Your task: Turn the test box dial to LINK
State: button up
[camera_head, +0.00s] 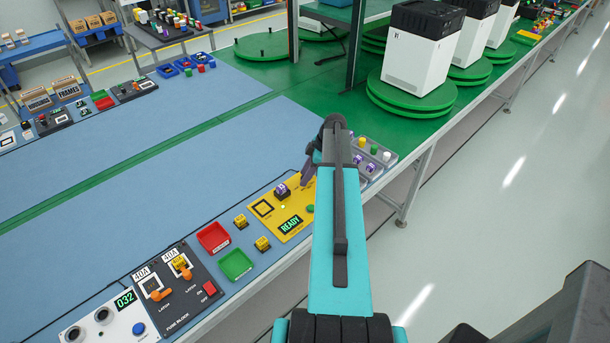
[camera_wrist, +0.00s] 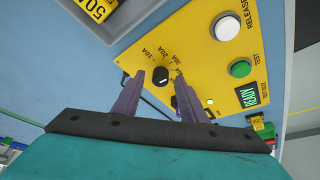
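The yellow test box (camera_head: 297,228) lies on the blue bench, partly hidden by my arm in the head view. It fills much of the wrist view (camera_wrist: 200,70). Its black dial (camera_wrist: 160,77) has a white mark and printed positions including 10A, 20A and 30A. I cannot read a LINK label; my right finger covers part of the scale. My gripper (camera_wrist: 159,75) is open, one purple finger on each side of the dial with gaps visible. I cannot tell whether the tips are at the dial's height. The green READY display (camera_head: 291,225) is lit.
On the box are a white RELEASE button (camera_wrist: 227,27) and a green TEST button (camera_wrist: 240,68). A grey tray (camera_head: 386,157) of coloured parts sits beside it. Red (camera_head: 213,237) and green (camera_head: 235,264) bins and a fuse block (camera_head: 181,290) stand nearer me.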

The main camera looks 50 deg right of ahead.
grip_shut()
jog(key=shift+a, duration=0.2)
jog(key=shift+d, duration=0.1)
